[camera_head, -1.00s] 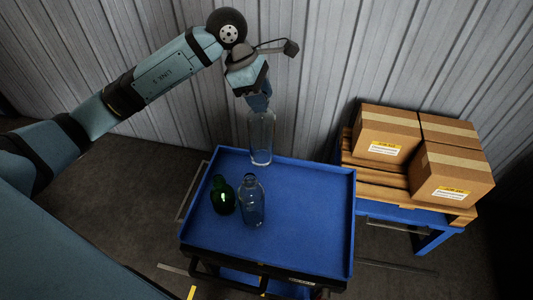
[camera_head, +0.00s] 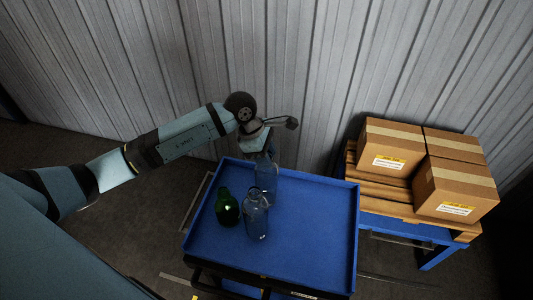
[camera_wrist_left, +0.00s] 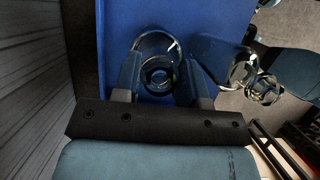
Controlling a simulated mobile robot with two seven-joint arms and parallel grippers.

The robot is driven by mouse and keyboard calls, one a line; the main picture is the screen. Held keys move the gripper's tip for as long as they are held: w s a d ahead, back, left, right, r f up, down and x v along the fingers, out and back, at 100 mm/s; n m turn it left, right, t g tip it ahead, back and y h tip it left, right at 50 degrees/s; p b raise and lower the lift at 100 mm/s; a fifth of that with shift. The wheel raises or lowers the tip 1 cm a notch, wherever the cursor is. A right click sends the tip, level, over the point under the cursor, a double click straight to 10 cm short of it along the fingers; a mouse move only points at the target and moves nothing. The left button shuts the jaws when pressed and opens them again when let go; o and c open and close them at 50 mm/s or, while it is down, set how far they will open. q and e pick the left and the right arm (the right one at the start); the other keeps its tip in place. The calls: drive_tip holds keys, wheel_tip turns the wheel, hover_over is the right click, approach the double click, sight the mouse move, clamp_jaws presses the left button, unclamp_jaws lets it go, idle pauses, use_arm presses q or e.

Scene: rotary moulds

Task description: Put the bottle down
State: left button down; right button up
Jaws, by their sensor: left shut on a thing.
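My left gripper (camera_head: 267,157) points down over the back of the blue cart tray (camera_head: 310,235). It is shut on the neck of a clear glass bottle (camera_head: 266,180), which hangs upright below it. In the left wrist view the bottle's round mouth and shoulder (camera_wrist_left: 158,45) show between the two fingers. The bottle's base appears at or just above the tray floor; I cannot tell whether it touches. A second clear bottle (camera_head: 256,218) and a green bottle (camera_head: 228,208) stand in the tray, nearer to me. My right gripper is not in view.
The tray has a low raised rim, and its right half is clear. Cardboard boxes (camera_head: 450,190) sit on a wooden pallet (camera_head: 380,190) on a blue stand to the right. A corrugated grey wall (camera_head: 330,70) rises behind the cart.

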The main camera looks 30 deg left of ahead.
use_arm(q)
drive_tip(key=c, duration=0.7)
unclamp_jaws()
drive_tip(key=shift+r, duration=0.1)
drive_tip(key=b+v, duration=0.1)
drive_tip(key=v, duration=1.1)
drive_tip(key=shift+s+a, duration=0.1)
